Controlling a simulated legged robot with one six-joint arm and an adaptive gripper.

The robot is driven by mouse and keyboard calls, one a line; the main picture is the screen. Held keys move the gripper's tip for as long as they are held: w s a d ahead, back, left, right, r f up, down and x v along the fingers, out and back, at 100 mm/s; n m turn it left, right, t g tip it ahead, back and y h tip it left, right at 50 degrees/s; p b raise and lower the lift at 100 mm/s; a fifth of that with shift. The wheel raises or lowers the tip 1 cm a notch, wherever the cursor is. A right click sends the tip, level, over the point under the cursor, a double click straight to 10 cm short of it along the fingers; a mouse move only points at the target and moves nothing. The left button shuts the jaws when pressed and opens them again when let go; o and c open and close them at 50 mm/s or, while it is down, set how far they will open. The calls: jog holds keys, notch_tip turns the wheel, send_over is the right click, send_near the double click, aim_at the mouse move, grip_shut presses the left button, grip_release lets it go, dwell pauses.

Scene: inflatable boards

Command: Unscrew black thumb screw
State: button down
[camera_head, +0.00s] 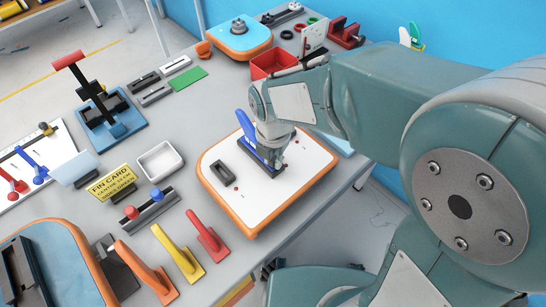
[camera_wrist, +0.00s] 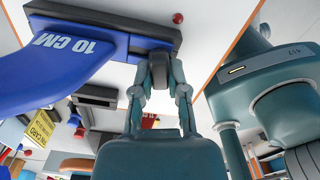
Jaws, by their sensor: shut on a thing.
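A blue fin marked 10 CM (camera_wrist: 75,47) stands in a black fin box (camera_wrist: 115,14) on a white board. In the head view the blue fin (camera_head: 244,126) and the box (camera_head: 251,157) are on the orange-edged board (camera_head: 286,190). My gripper (camera_head: 272,150) points down at the right end of this box. In the wrist view its fingertips (camera_wrist: 160,65) are closed at the box's end on a small dark part, the black thumb screw (camera_wrist: 160,54). The fingers hide most of the screw.
A second, empty black fin box (camera_head: 221,174) lies on the same board. Red (camera_head: 207,236), yellow (camera_head: 178,252) and orange (camera_head: 145,270) fins stand at the board's left. A white tray (camera_head: 160,161) and a yellow FIN CARD sign (camera_head: 111,184) are further left. A red bin (camera_head: 272,64) is behind.

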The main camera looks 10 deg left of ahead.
aim_at(274, 159)
jog(key=shift+n, duration=1.7)
jog(key=n, duration=0.3)
jog(key=shift+d, duration=0.1)
jog(key=c, duration=0.6)
grip_release()
jog(key=shift+r, duration=2.5)
